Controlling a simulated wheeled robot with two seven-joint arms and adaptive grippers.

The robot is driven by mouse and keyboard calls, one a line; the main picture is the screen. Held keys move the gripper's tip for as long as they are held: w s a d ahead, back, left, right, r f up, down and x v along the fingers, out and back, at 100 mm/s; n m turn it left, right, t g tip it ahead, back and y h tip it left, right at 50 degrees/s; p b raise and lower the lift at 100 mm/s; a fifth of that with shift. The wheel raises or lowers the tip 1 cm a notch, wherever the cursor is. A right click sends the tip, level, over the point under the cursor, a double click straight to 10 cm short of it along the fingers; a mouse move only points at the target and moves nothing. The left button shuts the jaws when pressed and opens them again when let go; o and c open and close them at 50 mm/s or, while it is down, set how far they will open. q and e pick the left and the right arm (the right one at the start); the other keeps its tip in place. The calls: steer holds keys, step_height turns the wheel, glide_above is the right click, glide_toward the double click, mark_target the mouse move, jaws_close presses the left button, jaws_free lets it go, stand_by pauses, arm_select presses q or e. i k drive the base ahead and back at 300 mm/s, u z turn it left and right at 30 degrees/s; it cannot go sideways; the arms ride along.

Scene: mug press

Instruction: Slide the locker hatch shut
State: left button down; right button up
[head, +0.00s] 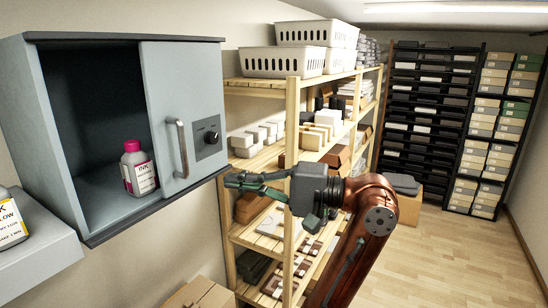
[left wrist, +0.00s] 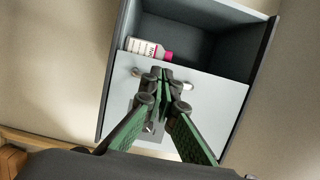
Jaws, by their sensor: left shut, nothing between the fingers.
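The grey wall locker (head: 52,135) is at the left of the head view. Its light grey sliding hatch (head: 165,85) covers the right part, and the left part of the opening is uncovered. The hatch has an upright bar handle (head: 181,148). My left gripper (head: 231,181) is shut and empty, just right of the locker's lower right corner in the head view. In the left wrist view its fingertips (left wrist: 165,76) overlap the handle (left wrist: 186,86) and hide part of it; I cannot tell whether they touch. The hatch also shows there (left wrist: 215,100). My right gripper is not in view.
An ink bottle with a pink cap (head: 137,170) stands inside the uncovered part of the locker. Another bottle (head: 9,222) stands on a grey ledge (head: 45,250) at lower left. Wooden shelves (head: 292,120) stand behind my arm.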

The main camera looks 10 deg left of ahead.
mark_target(183, 84)
steer(key=z, duration=1.35)
steer(key=k, duration=1)
steer(key=u, duration=0.95)
steer(key=i, duration=1)
